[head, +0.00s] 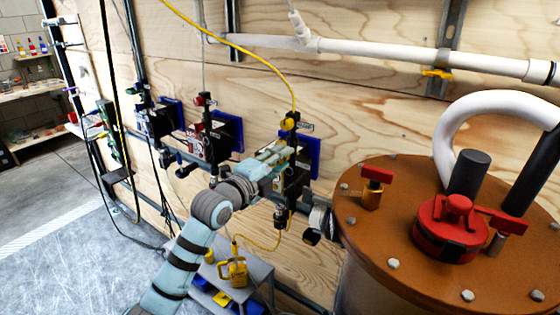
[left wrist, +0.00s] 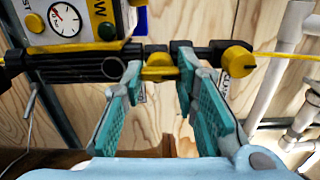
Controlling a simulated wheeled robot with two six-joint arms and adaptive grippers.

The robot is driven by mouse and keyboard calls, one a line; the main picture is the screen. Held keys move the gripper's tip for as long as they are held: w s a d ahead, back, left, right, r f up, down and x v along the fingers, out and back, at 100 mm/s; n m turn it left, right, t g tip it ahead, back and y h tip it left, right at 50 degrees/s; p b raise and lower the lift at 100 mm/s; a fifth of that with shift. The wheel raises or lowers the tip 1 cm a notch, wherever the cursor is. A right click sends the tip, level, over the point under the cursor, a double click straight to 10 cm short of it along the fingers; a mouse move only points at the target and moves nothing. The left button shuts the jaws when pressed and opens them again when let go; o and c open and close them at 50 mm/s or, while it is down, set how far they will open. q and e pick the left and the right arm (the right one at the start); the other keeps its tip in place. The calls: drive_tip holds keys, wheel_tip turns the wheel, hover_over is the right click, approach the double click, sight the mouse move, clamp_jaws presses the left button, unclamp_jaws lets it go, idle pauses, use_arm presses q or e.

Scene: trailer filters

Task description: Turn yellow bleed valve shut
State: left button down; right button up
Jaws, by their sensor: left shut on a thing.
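My left gripper (head: 284,152) reaches the wall-mounted unit with the yellow cable. In the left wrist view, my left gripper (left wrist: 160,76) has its two teal-padded fingers on either side of a small yellow valve handle (left wrist: 160,72), which I take as the yellow bleed valve. The fingers are shut on it. The handle sits on a black horizontal fitting (left wrist: 80,66). In the head view the gripper hides most of the handle. My right gripper is not in view.
A yellow round knob (left wrist: 238,61) sits right of the handle, with a yellow line leaving it. A gauge (left wrist: 65,19) is at upper left. A brown-lidded tank (head: 400,240) with red valves stands at right. White pipes (head: 400,52) run along the plywood wall.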

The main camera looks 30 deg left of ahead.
use_arm(q)
drive_tip(key=c, duration=1.2)
unclamp_jaws()
drive_tip(key=shift+c, duration=0.2)
drive_tip(key=s+a, duration=0.1)
drive_tip(key=s, duration=1.1)
drive_tip(key=shift+a, duration=0.3)
drive_tip(key=shift+w, duration=0.15)
